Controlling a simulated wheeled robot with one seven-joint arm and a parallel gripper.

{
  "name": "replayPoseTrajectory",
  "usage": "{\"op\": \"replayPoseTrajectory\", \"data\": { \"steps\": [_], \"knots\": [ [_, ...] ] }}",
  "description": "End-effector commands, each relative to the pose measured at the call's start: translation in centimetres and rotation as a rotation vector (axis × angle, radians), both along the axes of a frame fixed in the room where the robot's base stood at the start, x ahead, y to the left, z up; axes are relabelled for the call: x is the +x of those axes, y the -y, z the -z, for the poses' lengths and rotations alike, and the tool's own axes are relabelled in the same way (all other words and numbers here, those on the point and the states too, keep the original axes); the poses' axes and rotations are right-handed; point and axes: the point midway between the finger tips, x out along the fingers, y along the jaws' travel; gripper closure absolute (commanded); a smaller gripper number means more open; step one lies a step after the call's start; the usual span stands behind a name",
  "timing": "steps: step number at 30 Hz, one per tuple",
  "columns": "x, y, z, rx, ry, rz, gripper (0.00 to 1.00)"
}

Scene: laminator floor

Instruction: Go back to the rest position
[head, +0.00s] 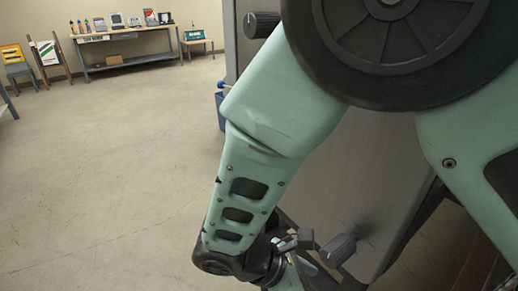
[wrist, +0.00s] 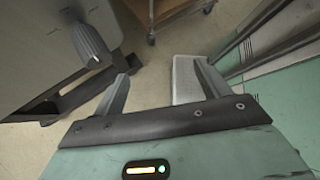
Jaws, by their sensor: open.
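My gripper (wrist: 160,85) shows in the wrist view with its two grey fingers apart and nothing between them. The bare floor shows beyond the fingertips. In the head view my green arm reaches down across the middle, and my gripper is mostly hidden at the bottom edge, close to the side of a grey machine (head: 345,190). In the wrist view a grey machine body with a dark knob (wrist: 92,45) stands to the left of the fingers, apart from them.
A dark knob (head: 262,24) sticks out of the machine's upper part. A blue bin (head: 220,110) stands beside it. A workbench (head: 130,62) with several items stands at the back wall. A wooden cart (wrist: 165,12) is ahead in the wrist view. Open floor (head: 110,170) lies to the left.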

Motion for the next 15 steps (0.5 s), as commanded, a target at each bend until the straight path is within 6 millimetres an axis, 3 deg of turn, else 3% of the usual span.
{"op": "replayPoseTrajectory", "data": {
  "steps": [1, 3, 15],
  "knots": [
    [-0.3, 0.4, -2.4, 0.078, 0.020, 0.087, 0.25],
    [-1.0, 0.6, -4.5, 0.175, 0.052, 0.203, 0.25],
    [-4.2, 2.7, -15.8, 0.631, 0.324, 0.849, 0.25]
  ]
}}
